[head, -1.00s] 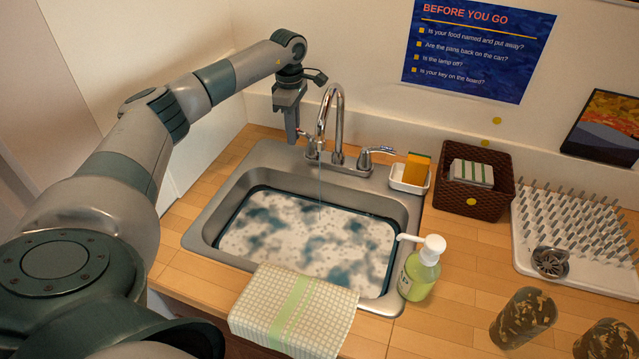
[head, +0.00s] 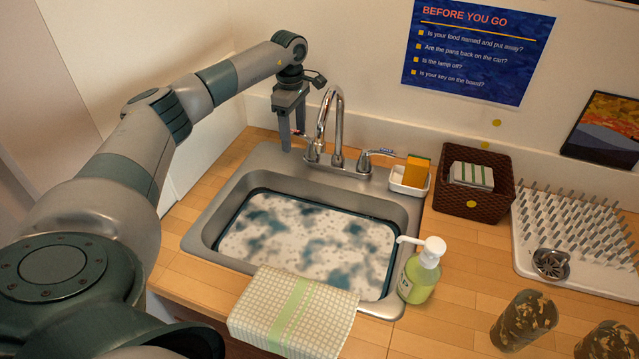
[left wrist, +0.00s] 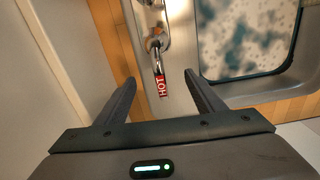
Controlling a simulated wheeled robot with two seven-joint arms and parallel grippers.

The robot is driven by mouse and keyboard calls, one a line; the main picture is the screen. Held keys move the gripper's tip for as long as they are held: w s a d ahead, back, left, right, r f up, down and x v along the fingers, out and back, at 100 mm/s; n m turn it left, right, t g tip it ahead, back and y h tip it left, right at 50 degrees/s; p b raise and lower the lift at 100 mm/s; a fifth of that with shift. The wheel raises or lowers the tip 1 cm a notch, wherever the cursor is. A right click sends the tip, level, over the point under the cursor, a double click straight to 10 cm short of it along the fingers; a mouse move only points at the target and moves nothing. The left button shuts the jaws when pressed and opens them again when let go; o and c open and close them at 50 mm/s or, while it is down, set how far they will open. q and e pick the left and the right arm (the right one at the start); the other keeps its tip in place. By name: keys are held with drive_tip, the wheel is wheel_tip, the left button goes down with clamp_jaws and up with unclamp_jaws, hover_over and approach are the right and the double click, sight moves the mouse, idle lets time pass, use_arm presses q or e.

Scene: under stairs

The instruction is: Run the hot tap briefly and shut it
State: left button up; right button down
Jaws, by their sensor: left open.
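The chrome tap (head: 338,125) stands at the back of the steel sink (head: 205,215). No stream shows below its spout. The hot handle (left wrist: 158,58), with a red HOT label (left wrist: 162,87), points between my left gripper's fingers in the left wrist view. My left gripper (head: 293,143) is open, fingers down, at the tap's left side; it also shows in the left wrist view (left wrist: 161,80). There is a gap on each side of the handle. The other handle (head: 378,152), with a blue mark, is on the right. My right gripper is out of view.
Dark-patched, pale water (head: 300,240) fills the sink basin. A soap bottle (head: 420,275) stands at its right front corner, a checked cloth (head: 290,310) over its front edge. A sponge (head: 417,170) in a white dish and a brown basket (head: 490,205) are right of the tap.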

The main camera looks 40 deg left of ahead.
use_arm(q)
drive_tip(key=shift+r+p, duration=2.2)
drive_tip(key=shift+r, duration=1.25)
